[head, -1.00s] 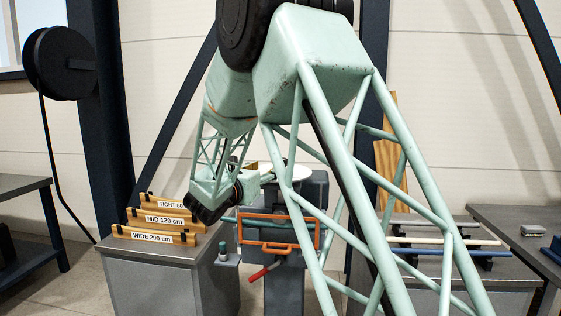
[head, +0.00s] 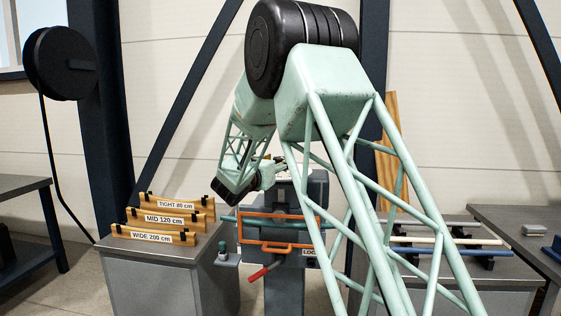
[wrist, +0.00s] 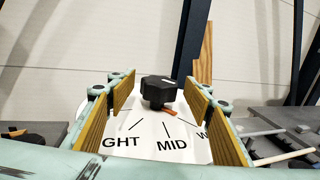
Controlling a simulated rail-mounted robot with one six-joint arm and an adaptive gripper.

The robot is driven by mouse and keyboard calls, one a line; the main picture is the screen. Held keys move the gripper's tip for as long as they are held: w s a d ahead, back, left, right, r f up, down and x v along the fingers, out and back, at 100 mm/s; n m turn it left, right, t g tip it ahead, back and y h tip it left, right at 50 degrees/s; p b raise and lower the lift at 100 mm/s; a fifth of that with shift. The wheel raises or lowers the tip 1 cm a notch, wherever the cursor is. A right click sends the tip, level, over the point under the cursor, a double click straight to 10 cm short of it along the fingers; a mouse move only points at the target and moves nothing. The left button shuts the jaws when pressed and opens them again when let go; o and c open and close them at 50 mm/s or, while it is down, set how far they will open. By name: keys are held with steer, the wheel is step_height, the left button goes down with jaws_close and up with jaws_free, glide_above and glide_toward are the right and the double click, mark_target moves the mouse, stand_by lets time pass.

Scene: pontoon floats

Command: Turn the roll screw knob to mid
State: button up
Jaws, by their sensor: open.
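The black roll screw knob (wrist: 158,90) stands in the middle of the wrist view, with a white line on its top. A small orange pointer (wrist: 169,112) at its base points down and right over the white dial (wrist: 150,125), toward the side between the MID and W marks. The dial reads "GHT", "MID" and "W", the outer words partly hidden by my fingers. My gripper (wrist: 160,77) is open, its yellow-padded fingers on either side of the knob with gaps. In the head view my gripper (head: 277,166) is small at the machine's top; the knob cannot be made out there.
The grey machine (head: 285,290) carries an orange frame (head: 272,248) and a red-handled lever (head: 260,272). Left of it, a cabinet (head: 160,285) holds gauges labelled TIGHT 80, MID 120 and WIDE 200 cm. Coloured bars (head: 440,240) lie on a bench at the right.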

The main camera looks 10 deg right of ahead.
steer(key=shift+x, duration=1.3)
steer(key=c, duration=0.9)
